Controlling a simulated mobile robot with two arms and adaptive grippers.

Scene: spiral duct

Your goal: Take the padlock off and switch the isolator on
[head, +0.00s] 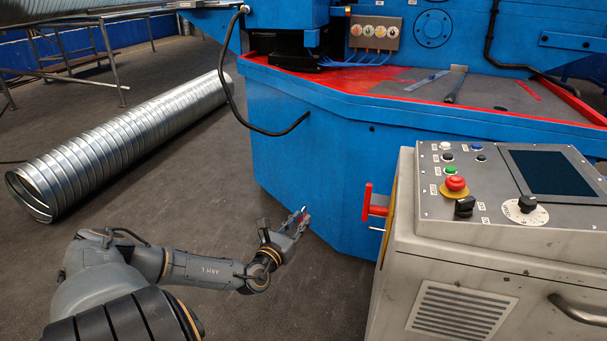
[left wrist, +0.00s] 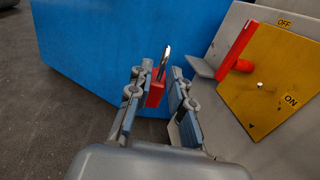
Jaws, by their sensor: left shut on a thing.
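A red padlock (left wrist: 155,95) with a shiny metal shackle is between the fingers of my left gripper (left wrist: 158,97), which is shut on it. In the head view my left gripper (head: 297,225) holds the padlock low in front of the blue machine, left of the isolator and apart from it. The isolator's red handle (head: 367,203) sticks out from the left side of the console. In the left wrist view, the handle (left wrist: 238,48) sits on a yellow plate (left wrist: 268,90) marked OFF and ON, and it slants up toward the OFF side. My right gripper is out of view.
The grey console (head: 455,270) stands at right, with buttons, a red emergency stop (head: 455,184) and a dark screen. The blue machine (head: 300,150) stands behind. A spiral duct (head: 110,150) lies on the floor at left. The dark floor around my left arm is clear.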

